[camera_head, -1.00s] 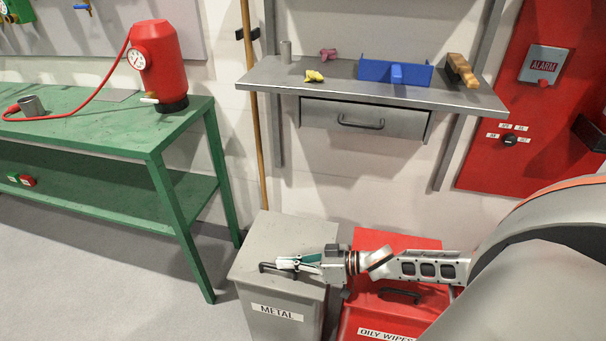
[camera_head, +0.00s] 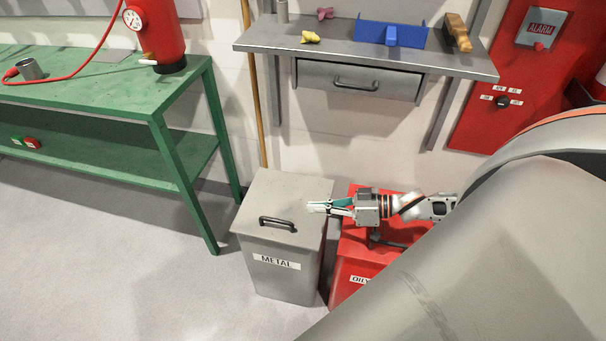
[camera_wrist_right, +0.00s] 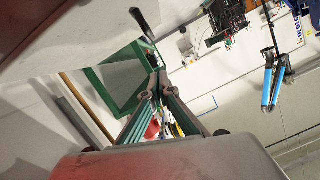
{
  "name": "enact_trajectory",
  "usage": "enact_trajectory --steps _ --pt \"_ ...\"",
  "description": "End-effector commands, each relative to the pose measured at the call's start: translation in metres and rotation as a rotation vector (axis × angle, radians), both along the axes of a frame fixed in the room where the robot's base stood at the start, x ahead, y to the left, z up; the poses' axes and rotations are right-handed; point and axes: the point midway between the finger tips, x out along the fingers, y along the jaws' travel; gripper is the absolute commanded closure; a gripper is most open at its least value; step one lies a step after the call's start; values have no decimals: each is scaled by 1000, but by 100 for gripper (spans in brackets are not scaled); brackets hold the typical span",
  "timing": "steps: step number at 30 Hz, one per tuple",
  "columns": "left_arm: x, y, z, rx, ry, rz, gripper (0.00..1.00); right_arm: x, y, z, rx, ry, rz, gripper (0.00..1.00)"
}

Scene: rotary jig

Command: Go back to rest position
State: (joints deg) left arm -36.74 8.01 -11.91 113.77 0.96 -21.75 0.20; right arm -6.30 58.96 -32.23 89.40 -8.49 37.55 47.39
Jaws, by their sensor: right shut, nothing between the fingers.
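My right gripper (camera_head: 318,207) is shut and empty in the head view. It points left, over the right edge of the grey METAL bin (camera_head: 275,262) and left of the red bin's lid. In the right wrist view its fingers (camera_wrist_right: 157,92) meet at the tips with nothing between them. My right arm comes in from the right, and a large grey arm link covers the lower right of the head view. My left gripper is not in view.
The red bin (camera_head: 345,262) stands right of the METAL bin, partly hidden. A grey shelf (camera_head: 365,60) with a drawer and several small items is above. A green bench (camera_head: 100,103) with a red tank (camera_head: 160,35) stands left. Bare floor lies in front of the bench.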

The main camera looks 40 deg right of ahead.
Motion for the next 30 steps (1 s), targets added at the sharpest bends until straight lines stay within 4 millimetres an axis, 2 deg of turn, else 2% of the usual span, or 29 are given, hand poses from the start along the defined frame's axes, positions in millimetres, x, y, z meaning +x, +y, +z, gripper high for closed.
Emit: enact_trajectory --steps 8,11,14,21,25,30 --pt "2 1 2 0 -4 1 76 -2 -2 1 1 -1 0 100" --pt "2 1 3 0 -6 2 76 -5 6 -2 -1 -7 -6 100" --pt "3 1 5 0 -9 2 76 -12 30 -13 -17 -24 -30 100" --pt "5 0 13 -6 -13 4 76 -42 108 -43 -144 -60 -160 100" --pt "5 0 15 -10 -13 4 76 -63 136 -54 -246 -38 -235 100" --pt "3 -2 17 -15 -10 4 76 -93 153 -66 -390 34 -308 100"
